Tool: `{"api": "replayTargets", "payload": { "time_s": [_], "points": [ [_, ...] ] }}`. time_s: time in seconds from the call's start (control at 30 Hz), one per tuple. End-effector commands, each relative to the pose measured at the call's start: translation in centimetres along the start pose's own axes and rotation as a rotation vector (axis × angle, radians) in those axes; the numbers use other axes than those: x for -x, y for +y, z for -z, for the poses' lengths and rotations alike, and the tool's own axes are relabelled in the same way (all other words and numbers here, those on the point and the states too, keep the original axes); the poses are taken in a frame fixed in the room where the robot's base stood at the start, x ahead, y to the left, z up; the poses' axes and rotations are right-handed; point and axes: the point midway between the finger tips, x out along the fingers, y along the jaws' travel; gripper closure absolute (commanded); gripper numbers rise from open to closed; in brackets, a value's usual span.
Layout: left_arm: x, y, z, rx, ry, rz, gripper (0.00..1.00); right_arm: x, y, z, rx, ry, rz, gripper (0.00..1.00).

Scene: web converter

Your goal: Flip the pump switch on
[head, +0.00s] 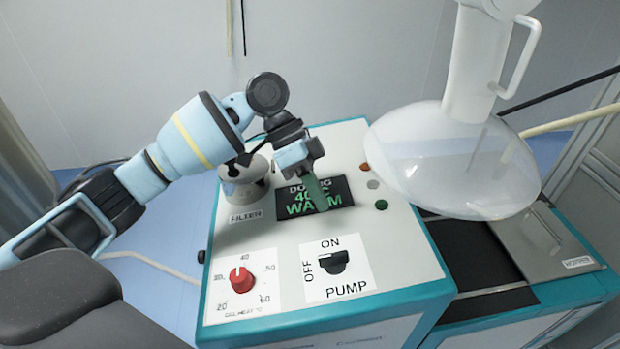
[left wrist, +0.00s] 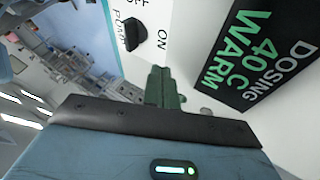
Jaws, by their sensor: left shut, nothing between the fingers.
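The pump switch (head: 334,262) is a black rotary knob on a white plate marked ON above, OFF at its left and PUMP below. It sits on the sloping top of the white and teal machine (head: 408,255). Its ridge looks roughly crosswise, toward OFF, but I cannot tell its exact setting. My left gripper (head: 318,192), with green fingers, is shut and empty over the display, above and behind the switch. In the left wrist view, the switch (left wrist: 132,34) shows up and left of the shut fingertips (left wrist: 160,75), apart from them. My right gripper is not in view.
The display (head: 340,193) reads DOSING 40 C WARM. A red dial (head: 241,280) is left of the switch, and the filter cap (head: 244,180) stands behind it. A large translucent vessel (head: 450,160) hangs at the right. The space directly above the switch is clear.

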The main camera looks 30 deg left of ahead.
Motion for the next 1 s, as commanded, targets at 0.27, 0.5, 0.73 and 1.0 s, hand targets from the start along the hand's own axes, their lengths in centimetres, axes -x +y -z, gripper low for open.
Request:
{"api": "replayTargets", "payload": {
  "time_s": [0.27,0.5,0.73,1.0],
  "points": [
    [-4.7,0.6,0.1,-0.004,-0.001,0.0,1.0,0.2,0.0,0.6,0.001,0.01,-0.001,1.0],
    [-5.8,3.0,0.1,-0.004,0.0,0.003,1.0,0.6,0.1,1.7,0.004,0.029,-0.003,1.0],
    [-6.3,3.5,0.0,-0.001,0.0,0.001,1.0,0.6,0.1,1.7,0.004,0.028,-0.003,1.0],
    [-6.3,3.5,0.0,-0.001,0.0,0.001,1.0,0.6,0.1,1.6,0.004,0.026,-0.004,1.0]
  ]
}}
